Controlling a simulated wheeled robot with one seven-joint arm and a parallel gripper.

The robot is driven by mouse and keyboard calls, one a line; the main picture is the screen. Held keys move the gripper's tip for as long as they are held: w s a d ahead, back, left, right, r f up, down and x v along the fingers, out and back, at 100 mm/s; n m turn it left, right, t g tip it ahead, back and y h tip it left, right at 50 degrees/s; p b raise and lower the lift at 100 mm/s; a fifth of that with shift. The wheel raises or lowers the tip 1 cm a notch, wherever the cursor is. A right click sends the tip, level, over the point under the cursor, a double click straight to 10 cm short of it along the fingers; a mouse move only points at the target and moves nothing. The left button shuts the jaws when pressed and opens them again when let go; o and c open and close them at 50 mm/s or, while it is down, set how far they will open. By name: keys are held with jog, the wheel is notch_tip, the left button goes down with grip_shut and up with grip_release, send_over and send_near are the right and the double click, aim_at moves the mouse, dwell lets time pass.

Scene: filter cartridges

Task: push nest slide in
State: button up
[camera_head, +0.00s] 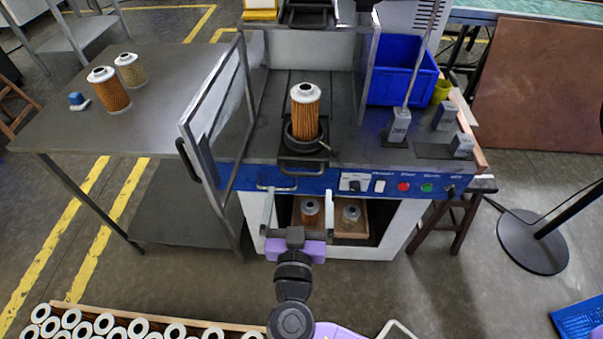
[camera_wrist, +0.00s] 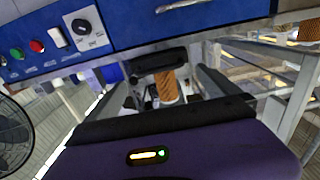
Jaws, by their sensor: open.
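The nest slide (camera_head: 291,151) is a dark plate with a round black nest, on the machine's deck near its front edge. An orange pleated cartridge (camera_head: 306,117) with a white cap stands upright in the nest. The slide's dark handle (camera_head: 289,170) projects at the front; what looks like the same handle shows in the wrist view (camera_wrist: 158,62). My gripper (camera_head: 298,205) is open and empty in front of the blue panel, below the handle in the head view. In the wrist view its fingers (camera_wrist: 165,82) reach forward on either side of an orange cartridge; contact with the handle cannot be told.
A clear door (camera_head: 216,120) stands swung open at the left of the machine. A blue bin (camera_head: 402,72) and grey blocks stand at the right. A side table (camera_head: 60,130) holds two cartridges. A lower opening (camera_head: 331,215) holds more cartridges. The blue panel carries a knob and buttons.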

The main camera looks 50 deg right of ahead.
aim_at(301, 173)
jog(key=shift+p+x, duration=0.65)
jog(key=shift+x, duration=2.95)
